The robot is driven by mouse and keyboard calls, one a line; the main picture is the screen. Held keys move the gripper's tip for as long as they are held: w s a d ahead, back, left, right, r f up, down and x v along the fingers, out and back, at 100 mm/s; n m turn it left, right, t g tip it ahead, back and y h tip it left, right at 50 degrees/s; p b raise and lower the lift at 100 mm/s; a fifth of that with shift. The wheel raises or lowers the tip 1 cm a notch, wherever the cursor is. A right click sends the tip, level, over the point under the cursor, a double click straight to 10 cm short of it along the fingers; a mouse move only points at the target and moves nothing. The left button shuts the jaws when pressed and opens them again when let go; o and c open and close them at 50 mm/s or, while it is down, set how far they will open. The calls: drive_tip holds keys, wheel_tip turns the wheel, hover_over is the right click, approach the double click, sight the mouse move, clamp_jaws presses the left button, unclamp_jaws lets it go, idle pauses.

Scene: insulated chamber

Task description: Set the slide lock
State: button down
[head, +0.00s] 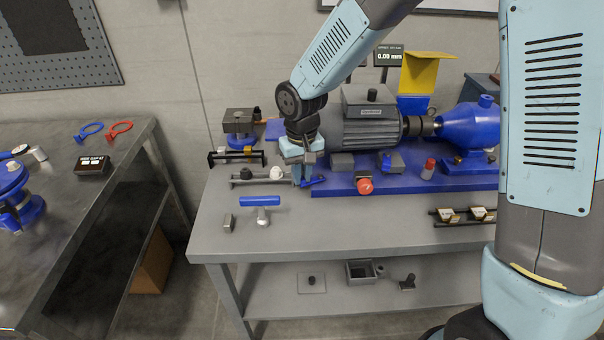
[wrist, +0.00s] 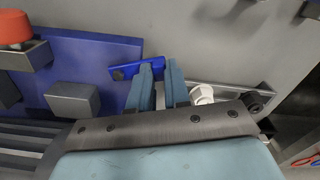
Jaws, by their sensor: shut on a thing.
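My gripper (head: 302,178) points down at the left end of the blue base plate (head: 420,184). A small blue bar (head: 315,181), which looks like the slide lock, sticks out beside my fingertips at the plate's edge. In the wrist view, my gripper (wrist: 164,75) has its two blue-grey fingers close together, with the tip region at the blue bar (wrist: 128,70). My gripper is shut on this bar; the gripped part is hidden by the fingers. The bar lies slightly tilted in the wrist view.
A rail with a white knob (head: 276,173) and a black knob (head: 246,173) lies just left of my gripper. A red button (head: 365,186) and grey motor (head: 370,125) are to the right. A blue T-handle (head: 260,201) lies in front. The front bench middle is clear.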

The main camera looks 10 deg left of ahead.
sight(303, 177)
drive_tip(key=c, duration=1.1)
unclamp_jaws()
drive_tip(key=shift+r, duration=0.1)
wheel_tip(303, 177, up, 14)
drive_tip(key=shift+f, duration=0.25)
drive_tip(key=shift+w+d, duration=0.1)
drive_tip(key=s+d+r+m+t, duration=0.15)
drive_tip(key=d+r, duration=0.25)
drive_tip(key=d, duration=0.5)
drive_tip(key=d+r+m+t, duration=0.1)
drive_tip(key=d+r+m, duration=0.1)
drive_tip(key=d+r, duration=0.5)
drive_tip(key=s+d+m+t, duration=0.1)
drive_tip(key=s+d, duration=0.3)
drive_tip(key=d, duration=0.2)
drive_tip(key=s+d+m+t, duration=0.1)
drive_tip(key=s+d, duration=0.3)
drive_tip(key=d, duration=0.2)
drive_tip(key=s+d+m+t, duration=0.1)
drive_tip(key=s+d, duration=0.3)
drive_tip(key=d, duration=0.2)
drive_tip(key=shift+s+d+r, duration=0.25)
drive_tip(key=shift+s+d, duration=0.05)
drive_tip(key=shift+d, duration=0.1)
